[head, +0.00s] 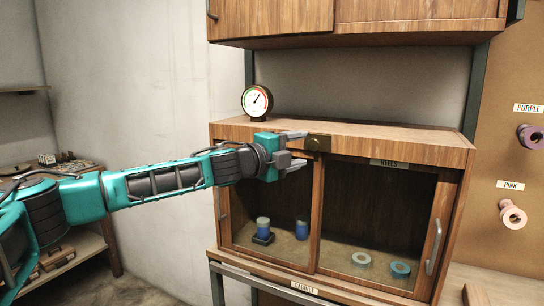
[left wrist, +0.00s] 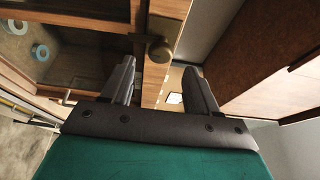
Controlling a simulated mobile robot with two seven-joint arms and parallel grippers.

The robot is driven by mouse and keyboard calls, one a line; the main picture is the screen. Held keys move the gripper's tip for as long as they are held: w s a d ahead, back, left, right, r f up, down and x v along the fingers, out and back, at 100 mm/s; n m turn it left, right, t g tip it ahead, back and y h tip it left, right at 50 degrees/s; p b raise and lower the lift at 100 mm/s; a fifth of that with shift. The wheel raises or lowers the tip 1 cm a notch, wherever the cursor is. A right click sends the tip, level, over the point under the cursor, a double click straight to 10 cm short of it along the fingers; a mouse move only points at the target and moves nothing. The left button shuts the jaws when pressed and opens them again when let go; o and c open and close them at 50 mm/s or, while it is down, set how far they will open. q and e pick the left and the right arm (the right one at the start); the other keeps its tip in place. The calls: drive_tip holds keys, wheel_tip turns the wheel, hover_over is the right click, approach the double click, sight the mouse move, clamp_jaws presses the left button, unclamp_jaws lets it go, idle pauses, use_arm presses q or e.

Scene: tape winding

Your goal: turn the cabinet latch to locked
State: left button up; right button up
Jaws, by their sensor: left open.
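The brass cabinet latch (head: 318,144) is mounted at the top middle of the cabinet's front (head: 402,144), where the two glass doors meet. In the left wrist view the latch (left wrist: 160,48) shows as a round knob with a short piece reaching left. I cannot tell from it whether the latch is locked. My left gripper (head: 298,150) is open and empty, just left of the latch in the head view, with its fingers pointing toward it. In the left wrist view the latch lies beyond and between the fingertips (left wrist: 162,72). My right gripper is not in view.
A round gauge (head: 257,102) stands on the cabinet's top left. Behind the glass are blue-and-green jars (head: 302,228) and two tape rings (head: 400,269). An upper cabinet (head: 275,18) hangs above. Pegs with reels (head: 512,214) are on the right wall.

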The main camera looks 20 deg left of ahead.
use_arm(q)
drive_tip(key=v, duration=0.9)
drive_tip(key=shift+w, duration=0.1)
drive_tip(key=s+d+f+n+g+h, duration=0.15)
drive_tip(key=s+d+f+n, duration=0.25)
drive_tip(key=d+f, duration=0.65)
drive_tip(key=s+d+f+n+g+h, duration=0.1)
drive_tip(key=s+d+f+n+g, duration=0.15)
drive_tip(key=s+d+f, duration=0.75)
drive_tip(key=s+a+f+n+y, duration=0.2)
drive_tip(key=s+a+f+n, duration=0.1)
drive_tip(key=f, duration=0.5)
drive_tip(key=s+a+f+n+g+y, duration=0.1)
drive_tip(key=s+a+f+n+y, duration=0.2)
drive_tip(key=s+f+n, duration=0.3)
drive_tip(key=s+a+f+n+y, duration=0.3)
drive_tip(key=s+a+f+n, duration=0.2)
drive_tip(key=f, duration=0.6)
drive_tip(key=shift+s+f+g, duration=0.15)
drive_tip(key=shift+s+g, duration=0.15)
drive_tip(key=shift+s, duration=0.15)
